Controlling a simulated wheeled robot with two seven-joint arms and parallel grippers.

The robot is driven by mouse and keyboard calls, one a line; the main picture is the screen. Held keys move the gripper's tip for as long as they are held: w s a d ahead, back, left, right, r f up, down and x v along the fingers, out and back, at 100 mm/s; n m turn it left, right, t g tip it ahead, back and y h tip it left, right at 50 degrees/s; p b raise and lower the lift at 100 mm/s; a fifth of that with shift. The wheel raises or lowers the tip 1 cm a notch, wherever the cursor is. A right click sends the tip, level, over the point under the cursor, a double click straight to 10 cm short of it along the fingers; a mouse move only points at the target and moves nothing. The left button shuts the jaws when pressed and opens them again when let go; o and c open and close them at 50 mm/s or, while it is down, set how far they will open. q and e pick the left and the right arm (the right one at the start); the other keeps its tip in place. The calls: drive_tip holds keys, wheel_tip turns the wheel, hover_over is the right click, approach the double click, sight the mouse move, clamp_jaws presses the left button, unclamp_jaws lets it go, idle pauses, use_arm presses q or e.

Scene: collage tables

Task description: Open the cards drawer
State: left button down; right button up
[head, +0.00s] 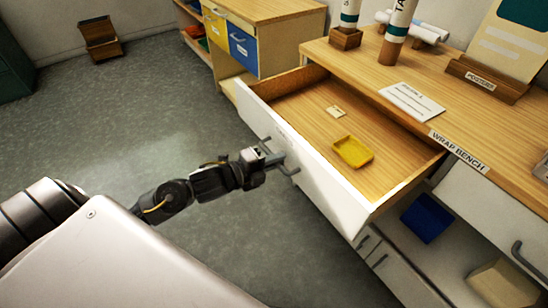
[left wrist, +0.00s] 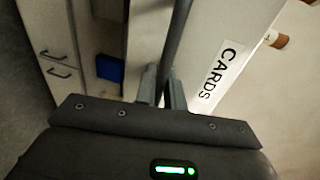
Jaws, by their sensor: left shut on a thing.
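The cards drawer (head: 318,168) in the wrap bench is pulled well out, and its wooden inside shows. It holds a yellow tray (head: 352,151) and a small pale card (head: 336,111). Its white front carries a grey bar handle (head: 288,168). In the left wrist view the front shows a CARDS label (left wrist: 221,72). My left gripper (head: 272,158) is at the handle, shut on the bar (left wrist: 178,35), which runs between its fingers (left wrist: 163,88). My right gripper is not in view.
The bench top (head: 360,70) holds paper rolls, a sign and a posters stand (head: 490,75). A blue bin (head: 427,217) sits on the shelf below. Another cabinet (head: 265,45) stands behind the open drawer.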

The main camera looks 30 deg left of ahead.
use_arm(q)
drive_tip(key=c, duration=1.8)
unclamp_jaws()
drive_tip(key=shift+c, duration=0.2)
